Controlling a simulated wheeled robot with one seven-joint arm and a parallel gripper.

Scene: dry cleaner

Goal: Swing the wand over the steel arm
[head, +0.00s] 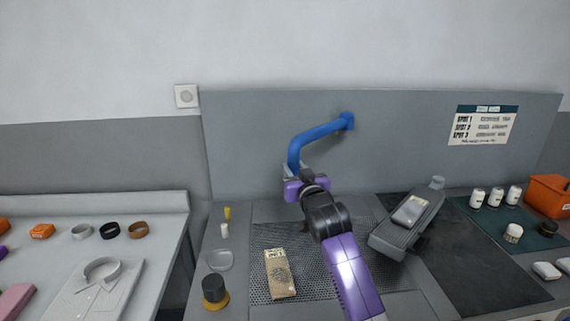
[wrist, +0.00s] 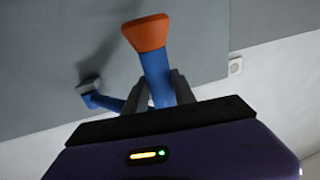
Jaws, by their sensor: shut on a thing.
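The blue wand (head: 318,132) is a bent tube fixed to the grey back panel at its upper right end. It bends downward at the left. My gripper (head: 293,172) is shut on the wand's lower end, above the back of the perforated board. In the wrist view the gripper (wrist: 160,92) has a finger on each side of the blue tube (wrist: 157,70), which ends in an orange tip (wrist: 146,32). The steel arm (head: 395,238) is a grey padded board slanting to the right of my gripper, apart from the wand. A light grey flat item (head: 410,210) lies on it.
A beige printed packet (head: 280,272) lies on the perforated board (head: 258,247). A dark round pot (head: 213,290) stands left of it. Several white bottles (head: 495,197) and an orange bin (head: 547,196) stand at right. My forearm hides part of the middle.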

